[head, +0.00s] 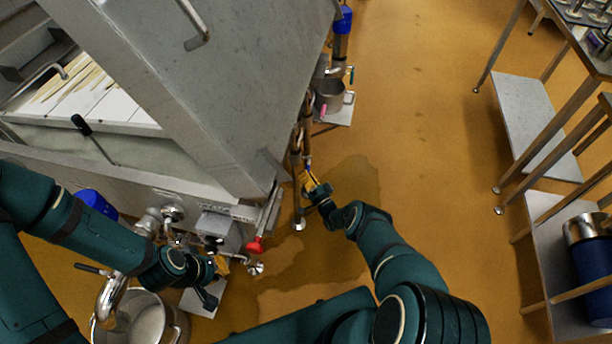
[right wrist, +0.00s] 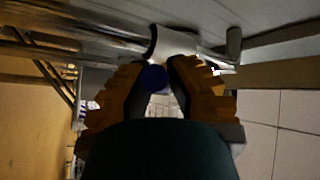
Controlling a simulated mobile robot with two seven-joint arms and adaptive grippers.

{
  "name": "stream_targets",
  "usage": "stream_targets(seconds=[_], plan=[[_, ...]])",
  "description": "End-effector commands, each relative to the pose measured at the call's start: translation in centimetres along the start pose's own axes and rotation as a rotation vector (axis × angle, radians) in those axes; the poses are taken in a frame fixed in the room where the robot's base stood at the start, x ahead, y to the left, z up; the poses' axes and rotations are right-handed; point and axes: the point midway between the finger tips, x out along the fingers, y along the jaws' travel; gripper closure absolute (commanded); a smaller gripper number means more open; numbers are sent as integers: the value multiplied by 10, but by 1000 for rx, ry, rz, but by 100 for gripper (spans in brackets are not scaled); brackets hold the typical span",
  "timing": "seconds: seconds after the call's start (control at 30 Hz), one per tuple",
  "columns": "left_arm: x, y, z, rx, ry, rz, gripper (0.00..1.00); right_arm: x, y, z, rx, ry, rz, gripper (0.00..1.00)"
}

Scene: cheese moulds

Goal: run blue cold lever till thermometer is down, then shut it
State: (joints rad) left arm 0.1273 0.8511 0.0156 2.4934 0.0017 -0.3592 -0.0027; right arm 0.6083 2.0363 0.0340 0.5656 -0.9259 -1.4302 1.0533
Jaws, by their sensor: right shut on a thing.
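The blue cold lever (head: 308,169) sits on the upright pipes at the vat's right corner. My right gripper (head: 309,182) is closed around it there, and its fingers hide most of it. In the right wrist view the blue end (right wrist: 154,78) shows between the yellow finger pads of my right gripper (right wrist: 157,85). A black-topped rod (head: 82,125) leans over the vat's left rim; it may be the thermometer, but I can read no value. My left gripper (head: 217,281) is by the low valves at the vat's front, its fingers apart with nothing seen between them.
A red lever (head: 256,246) is at the vat's lower corner. A steel pot (head: 140,319) stands below the front outlet. Dark wet patches (head: 345,185) cover the floor near the pipes. Steel tables (head: 530,120) stand at right, with open floor between.

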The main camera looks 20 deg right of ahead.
Motion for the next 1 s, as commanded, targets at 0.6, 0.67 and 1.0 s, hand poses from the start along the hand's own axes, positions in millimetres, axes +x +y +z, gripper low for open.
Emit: stream_targets(seconds=[0.6,0.67,1.0], plan=[[0,0,0,0,0,0,100,1,0,-1,0,0,-1,52],[0,0,0,0,0,0,100,0,0,0,0,0,-1,52],[0,0,0,0,0,0,100,-35,0,-1,2,-1,3,52]])
